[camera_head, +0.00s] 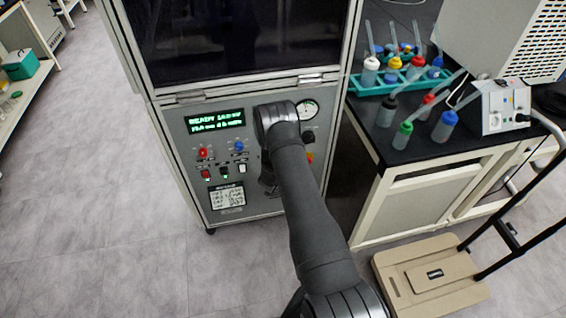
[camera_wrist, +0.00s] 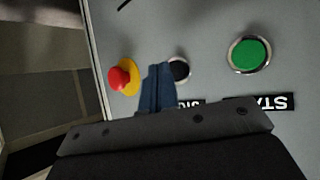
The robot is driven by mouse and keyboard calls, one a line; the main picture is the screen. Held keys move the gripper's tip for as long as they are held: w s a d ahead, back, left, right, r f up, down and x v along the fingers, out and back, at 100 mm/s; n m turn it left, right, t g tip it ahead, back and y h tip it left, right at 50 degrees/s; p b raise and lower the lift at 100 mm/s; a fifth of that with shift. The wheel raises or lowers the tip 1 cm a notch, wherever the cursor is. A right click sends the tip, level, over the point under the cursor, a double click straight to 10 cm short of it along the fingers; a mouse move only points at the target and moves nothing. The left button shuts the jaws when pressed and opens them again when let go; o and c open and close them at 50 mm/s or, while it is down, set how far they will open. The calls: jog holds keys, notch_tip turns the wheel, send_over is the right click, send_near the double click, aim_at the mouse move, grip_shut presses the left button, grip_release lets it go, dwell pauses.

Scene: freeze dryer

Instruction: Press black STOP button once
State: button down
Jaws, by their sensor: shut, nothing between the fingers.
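The black STOP button (camera_wrist: 181,70) sits in a metal ring on the grey panel in the wrist view. Its left side is covered by my gripper (camera_wrist: 158,70). My gripper is shut and empty, its blue-grey fingers pointing at the panel. The fingertips show over the button's left edge, between it and the red emergency knob; I cannot tell whether they touch the panel or button. The label (camera_wrist: 188,104) by the black button is upside down and partly hidden by the fingers. In the head view my arm hides the black button and most of my gripper.
A green START button (camera_wrist: 250,55) lies right of the black one, and a red emergency knob (camera_wrist: 121,78) on a yellow base lies left. In the head view the panel has a lit display (camera_head: 215,120), switches and a gauge (camera_head: 308,109). A bench with bottles stands right.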

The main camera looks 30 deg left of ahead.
jog(key=shift+s+d, duration=0.1)
jog(key=shift+s+d, duration=1.75)
jog(key=shift+s, duration=0.05)
jog(key=shift+s+d, duration=1.3)
jog(key=shift+d, duration=0.05)
